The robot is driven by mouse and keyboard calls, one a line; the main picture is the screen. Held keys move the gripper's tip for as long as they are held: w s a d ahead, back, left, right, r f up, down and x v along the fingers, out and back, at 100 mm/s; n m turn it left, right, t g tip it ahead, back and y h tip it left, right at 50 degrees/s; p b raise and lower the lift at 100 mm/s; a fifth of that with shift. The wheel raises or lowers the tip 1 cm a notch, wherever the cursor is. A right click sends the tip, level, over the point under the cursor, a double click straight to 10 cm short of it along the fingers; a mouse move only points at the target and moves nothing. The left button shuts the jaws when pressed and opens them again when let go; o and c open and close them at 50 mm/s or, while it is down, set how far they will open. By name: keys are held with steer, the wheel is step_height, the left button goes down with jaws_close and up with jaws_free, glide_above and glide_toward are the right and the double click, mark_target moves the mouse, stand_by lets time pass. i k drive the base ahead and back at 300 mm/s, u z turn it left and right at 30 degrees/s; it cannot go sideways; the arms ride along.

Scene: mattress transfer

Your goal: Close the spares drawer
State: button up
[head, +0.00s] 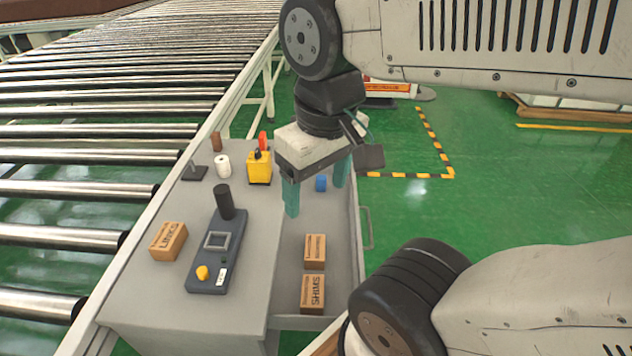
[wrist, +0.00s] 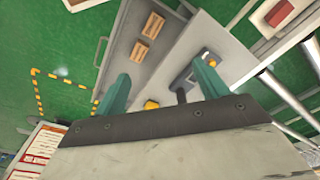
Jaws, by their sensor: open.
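The spares drawer (head: 335,215) stands open, pulled out to the right of the grey cabinet. Its bar handle (head: 368,228) is on the outer front face; it also shows in the wrist view (wrist: 100,50). My gripper (head: 317,190) is open and empty, pointing down above the far part of the drawer. Its teal fingers frame the drawer and cabinet edge in the wrist view (wrist: 162,85). I cannot tell its exact height.
On the cabinet top (head: 240,300) are a LINKS box (head: 168,241), a grey control device (head: 215,255), a black cylinder (head: 224,202), a white roll (head: 223,165) and a yellow holder (head: 260,168). A roller conveyor (head: 85,130) runs along the left. Green floor (head: 400,205) right of the handle is clear.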

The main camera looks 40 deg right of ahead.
mark_target(334, 212)
steer(key=k, duration=1)
steer(key=z, duration=1.85)
steer(key=i, duration=1.25)
steer(key=u, duration=1.85)
